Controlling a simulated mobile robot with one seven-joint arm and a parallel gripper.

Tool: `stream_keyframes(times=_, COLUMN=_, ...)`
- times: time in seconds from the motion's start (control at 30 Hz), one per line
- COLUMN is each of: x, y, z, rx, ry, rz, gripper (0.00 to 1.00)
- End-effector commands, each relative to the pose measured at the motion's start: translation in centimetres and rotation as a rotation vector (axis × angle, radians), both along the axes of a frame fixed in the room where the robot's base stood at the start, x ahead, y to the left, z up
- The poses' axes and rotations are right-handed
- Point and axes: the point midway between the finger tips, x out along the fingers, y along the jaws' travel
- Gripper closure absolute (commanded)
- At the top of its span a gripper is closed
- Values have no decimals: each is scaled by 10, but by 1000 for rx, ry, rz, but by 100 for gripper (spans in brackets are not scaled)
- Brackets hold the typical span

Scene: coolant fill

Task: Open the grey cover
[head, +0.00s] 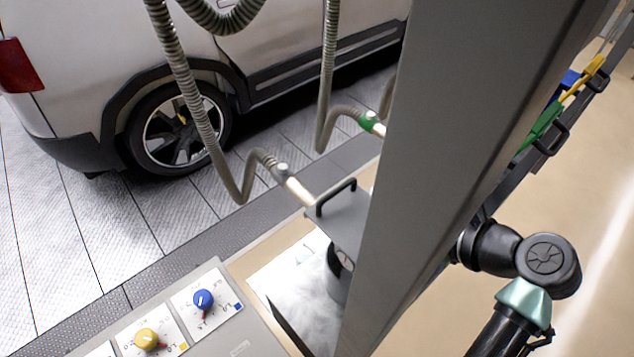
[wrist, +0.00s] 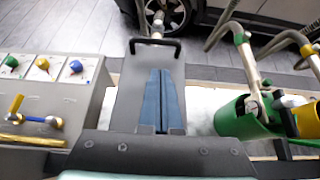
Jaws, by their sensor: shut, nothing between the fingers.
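The grey cover (head: 345,222) is a flat plate with a black bar handle (head: 336,196). In the head view it lies over a dark round container (head: 338,280), and my column hides its right part. In the wrist view the cover (wrist: 130,98) fills the middle, with the handle (wrist: 155,42) along its far edge. My gripper (wrist: 160,72) shows there as two blue fingers, shut together and empty. They overlie the cover and point toward the handle, with the tips short of it. I cannot tell whether they touch the plate. The head view does not show my gripper.
A control panel with coloured knobs (wrist: 42,66) stands left of the cover. A green container (wrist: 238,122) and a yellow one (wrist: 308,118) stand to its right. Hoses with nozzles (head: 297,188) hang just beyond the cover. A white car (head: 110,50) stands behind.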

Motion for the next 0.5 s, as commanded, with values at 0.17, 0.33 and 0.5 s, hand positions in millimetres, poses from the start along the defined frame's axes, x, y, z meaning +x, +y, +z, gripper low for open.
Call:
stream_keyframes(times=0.17, x=4, y=4, z=-3, rx=1, ry=2, rz=1, gripper=100)
stream_keyframes(times=0.33, x=20, y=21, z=-15, rx=1, ry=1, rz=3, gripper=100)
stream_keyframes(times=0.5, x=40, y=41, z=-31, rx=1, ry=2, rz=3, gripper=100)
